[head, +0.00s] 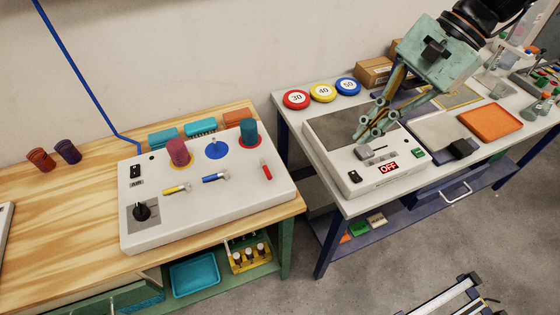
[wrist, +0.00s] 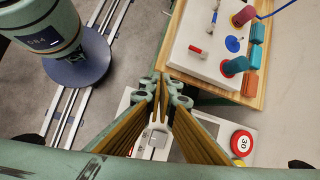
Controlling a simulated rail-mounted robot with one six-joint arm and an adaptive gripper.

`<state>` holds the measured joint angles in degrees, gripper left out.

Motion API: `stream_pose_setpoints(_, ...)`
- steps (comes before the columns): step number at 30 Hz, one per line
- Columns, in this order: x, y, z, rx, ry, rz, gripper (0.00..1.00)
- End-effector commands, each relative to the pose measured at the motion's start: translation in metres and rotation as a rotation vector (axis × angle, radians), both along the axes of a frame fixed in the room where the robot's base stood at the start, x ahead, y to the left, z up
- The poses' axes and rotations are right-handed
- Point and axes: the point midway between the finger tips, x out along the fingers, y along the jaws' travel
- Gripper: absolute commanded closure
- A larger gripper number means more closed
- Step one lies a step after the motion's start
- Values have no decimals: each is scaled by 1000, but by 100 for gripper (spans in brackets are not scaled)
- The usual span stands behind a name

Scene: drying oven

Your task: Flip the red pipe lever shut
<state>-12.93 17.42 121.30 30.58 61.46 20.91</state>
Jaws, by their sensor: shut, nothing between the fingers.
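The red pipe lever (head: 267,171) is on the top of the white panel box (head: 222,218), near its right end. It points toward the front edge, while the blue lever (head: 213,178) and the yellow lever (head: 174,190) lie sideways. The red lever also shows in the wrist view (wrist: 196,50), beyond my fingertips. My gripper (head: 368,131) is shut and empty, tilted down over the white device with the OFF display (head: 389,168). It is to the right of the panel box and apart from the red lever. In the wrist view my fingertips (wrist: 160,91) meet in the centre.
On the panel, a pink cylinder (head: 178,152) and a teal cylinder (head: 249,134) stand behind the levers, with a blue disc (head: 217,151) between them. Numbered discs, such as the red one (head: 296,99), lie on the right table. A gap separates the two tables.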

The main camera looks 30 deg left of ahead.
Motion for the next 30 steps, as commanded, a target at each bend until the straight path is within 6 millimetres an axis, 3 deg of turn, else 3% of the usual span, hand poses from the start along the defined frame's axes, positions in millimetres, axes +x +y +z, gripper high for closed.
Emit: stream_pose_setpoints(30, 31, 89, -69, 17, 266, -130, 100)
